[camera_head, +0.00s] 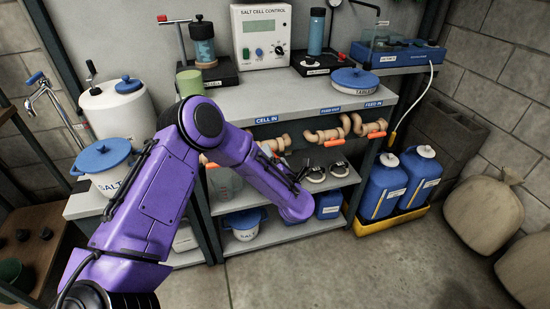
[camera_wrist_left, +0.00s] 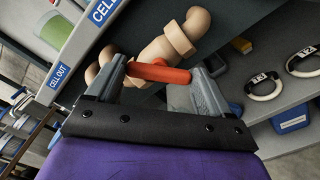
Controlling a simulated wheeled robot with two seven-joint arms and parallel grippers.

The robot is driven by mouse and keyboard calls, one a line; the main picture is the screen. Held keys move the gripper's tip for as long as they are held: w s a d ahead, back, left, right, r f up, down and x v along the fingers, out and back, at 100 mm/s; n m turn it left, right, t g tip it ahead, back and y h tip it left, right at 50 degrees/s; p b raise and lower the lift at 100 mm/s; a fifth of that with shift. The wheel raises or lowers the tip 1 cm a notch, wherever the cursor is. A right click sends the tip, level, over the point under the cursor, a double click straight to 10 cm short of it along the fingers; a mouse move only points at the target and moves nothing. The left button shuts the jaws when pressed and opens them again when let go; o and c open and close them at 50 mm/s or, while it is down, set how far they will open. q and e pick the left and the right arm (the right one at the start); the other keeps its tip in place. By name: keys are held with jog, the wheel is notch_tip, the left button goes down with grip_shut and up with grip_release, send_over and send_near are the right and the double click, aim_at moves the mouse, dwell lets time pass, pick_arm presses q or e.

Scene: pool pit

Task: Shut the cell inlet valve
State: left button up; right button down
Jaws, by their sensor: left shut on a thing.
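My left gripper (camera_head: 283,160) reaches under the bench top to the tan valve pipe (camera_head: 276,144) below the CELL IN label (camera_head: 267,120). In the left wrist view my left gripper (camera_wrist_left: 160,82) has its fingers on both ends of an orange-red lever handle (camera_wrist_left: 158,72) and is shut on it. The tan valve body (camera_wrist_left: 165,47) lies behind the handle, and the lever sits at an angle to the pipe. The CELL IN label (camera_wrist_left: 103,11) is cut off at the top. My right gripper is in neither view.
Two similar valves with orange handles (camera_head: 335,142) (camera_head: 377,135) stand to the right. A CELL OUT label (camera_wrist_left: 58,75) is on the shelf edge. Black-and-white rings (camera_head: 315,174) lie on the shelf below. Blue jugs (camera_head: 385,185) stand at right; the floor (camera_head: 340,265) in front is clear.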

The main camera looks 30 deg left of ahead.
pick_arm(q)
jog(key=shift+f+m+p, duration=0.15)
jog(key=shift+m+p, duration=0.45)
jog(key=shift+m, duration=3.1)
jog(key=o, duration=0.9)
jog(key=shift+o, duration=0.2)
jog(key=b+v, duration=0.1)
jog(key=v, duration=0.9)
jog(key=shift+s+d, duration=0.15)
jog(key=shift+d, duration=0.15)
